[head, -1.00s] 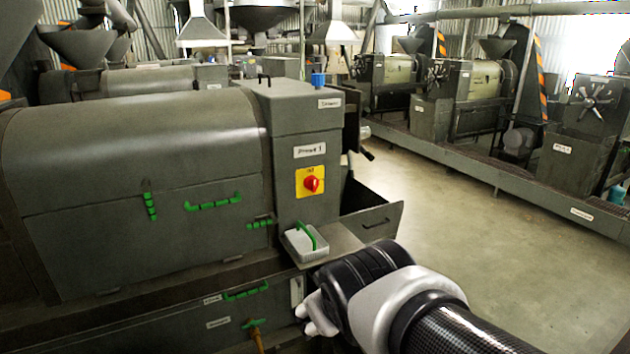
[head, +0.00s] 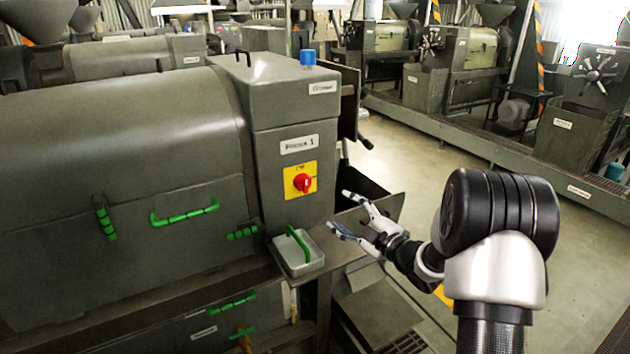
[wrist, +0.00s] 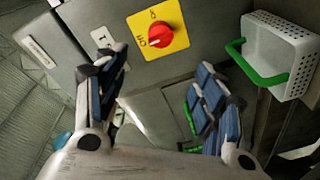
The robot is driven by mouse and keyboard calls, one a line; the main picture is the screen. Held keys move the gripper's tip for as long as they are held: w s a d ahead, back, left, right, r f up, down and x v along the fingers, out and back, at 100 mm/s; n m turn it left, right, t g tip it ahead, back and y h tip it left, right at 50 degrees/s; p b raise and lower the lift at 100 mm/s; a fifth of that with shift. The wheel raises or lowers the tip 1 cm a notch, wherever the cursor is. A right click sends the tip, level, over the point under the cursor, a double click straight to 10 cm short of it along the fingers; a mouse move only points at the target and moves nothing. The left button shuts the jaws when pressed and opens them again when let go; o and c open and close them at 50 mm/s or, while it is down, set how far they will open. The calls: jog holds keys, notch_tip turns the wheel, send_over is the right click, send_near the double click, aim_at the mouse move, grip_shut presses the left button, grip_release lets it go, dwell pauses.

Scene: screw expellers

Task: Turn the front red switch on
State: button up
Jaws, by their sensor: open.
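The red switch (head: 303,183) is a round knob on a yellow plate (head: 290,170), on the front face of the grey press cabinet, below a "Press 1" label. In the wrist view the red knob (wrist: 151,38) sits at the top centre on its yellow plate, with lettering above and to its left. My gripper (head: 338,212) is open and empty, to the right of and a little below the switch in the head view. In the wrist view its two blue-padded fingers (wrist: 160,80) are spread wide below the knob, apart from it.
A small white basket (head: 298,252) with a green handle sits on a ledge below the switch; the wrist view shows it (wrist: 282,55) at right. Green handles (head: 185,211) mark the press door. An open grey bin (head: 383,212) stands behind my gripper. Floor is clear at right.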

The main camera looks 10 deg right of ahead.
aim_at(307, 185)
jog(key=b+x, duration=0.1)
jog(key=x, duration=1.6)
jog(key=shift+a, duration=0.25)
jog(key=shift+c, duration=0.5)
jog(key=shift+r, duration=0.1)
jog(key=c, duration=0.9)
